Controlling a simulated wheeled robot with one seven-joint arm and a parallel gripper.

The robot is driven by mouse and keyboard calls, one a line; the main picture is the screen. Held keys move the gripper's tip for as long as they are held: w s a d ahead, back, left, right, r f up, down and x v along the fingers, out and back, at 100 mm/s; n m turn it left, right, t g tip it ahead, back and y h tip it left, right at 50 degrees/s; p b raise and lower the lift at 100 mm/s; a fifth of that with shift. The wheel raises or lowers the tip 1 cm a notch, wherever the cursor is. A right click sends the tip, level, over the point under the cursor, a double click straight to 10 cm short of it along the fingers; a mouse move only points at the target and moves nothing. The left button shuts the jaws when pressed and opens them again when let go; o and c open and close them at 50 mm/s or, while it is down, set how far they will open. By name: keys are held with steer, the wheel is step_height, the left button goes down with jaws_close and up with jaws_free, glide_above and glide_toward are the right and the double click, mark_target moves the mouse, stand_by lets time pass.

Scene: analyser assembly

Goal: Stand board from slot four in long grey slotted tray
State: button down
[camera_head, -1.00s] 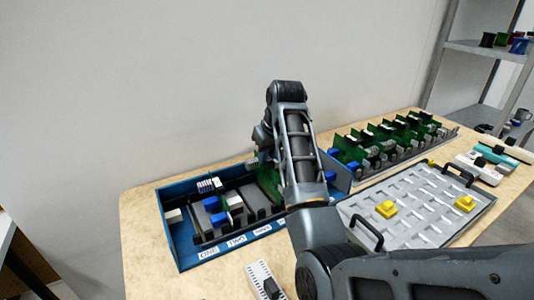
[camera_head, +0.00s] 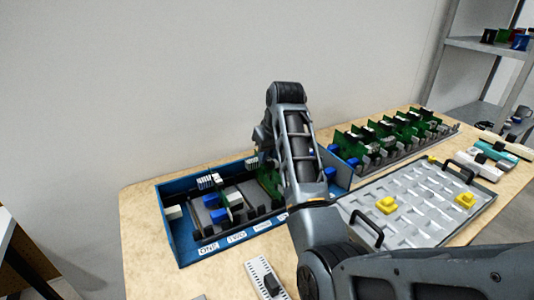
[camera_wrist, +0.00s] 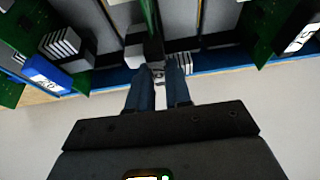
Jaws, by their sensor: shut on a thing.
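The blue box (camera_head: 180,248) stands at the left of the table, with labels ONE and TWO readable on its front wall and boards standing in its slots. My gripper is hidden behind my arm in the head view. In the wrist view my gripper (camera_wrist: 160,76) is shut on a board (camera_wrist: 148,14), seen nearly edge-on as a thin green strip at the top. The board is among the box's slots; whether it is clear of its slot I cannot tell. The long grey slotted tray (camera_head: 441,138) lies at the back right and holds several upright green boards.
A white strip with a dark block (camera_head: 264,277) lies at the front edge. White and teal items (camera_head: 485,160) lie far right. The wall is close behind.

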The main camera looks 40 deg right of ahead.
steer(key=shift+f, duration=0.2)
stand_by(0.3)
steer(key=c, duration=0.8)
jaws_free()
steer(key=shift+c, duration=0.2)
steer(key=shift+r+p, duration=0.15)
steer(key=shift+p, duration=0.4)
steer(key=shift+r+p, duration=1.85)
steer(key=shift+p, duration=0.35)
stand_by(0.9)
step_height(320, 180, up, 3)
steer(key=p, duration=0.2)
steer(key=shift+f+p, duration=0.2)
steer(key=shift+p, duration=0.15)
steer(key=shift+r, duration=2.15)
